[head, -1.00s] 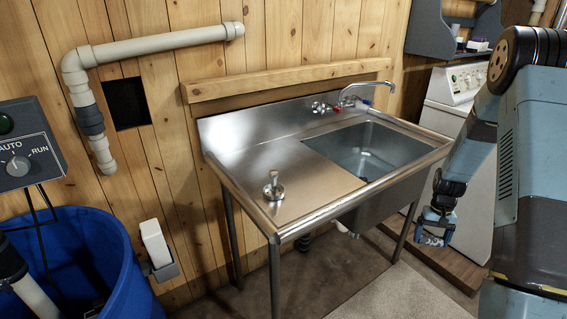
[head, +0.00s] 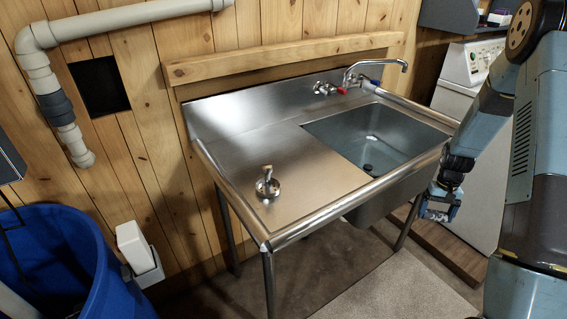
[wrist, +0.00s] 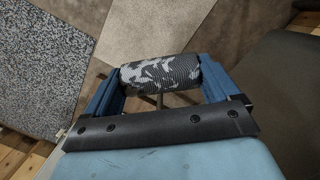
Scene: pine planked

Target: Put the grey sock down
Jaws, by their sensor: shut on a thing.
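The grey sock (wrist: 160,73) is a rolled bundle with a dark and light grey camouflage pattern. In the wrist view it sits between the two blue fingers of my gripper (wrist: 160,80), which is shut on it. In the head view my gripper (head: 438,208) hangs low at the right, beside the front right corner of the sink unit. The sock is small and partly hidden by the fingers there. The wrist view shows floor and mats below the sock.
A steel sink unit (head: 285,200) has a flat drainboard at left and an empty basin (head: 375,145) at right. A white machine (head: 465,90) stands behind my arm. A blue bin (head: 62,265) is at the lower left. A pale mat (head: 415,285) lies on the floor in front.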

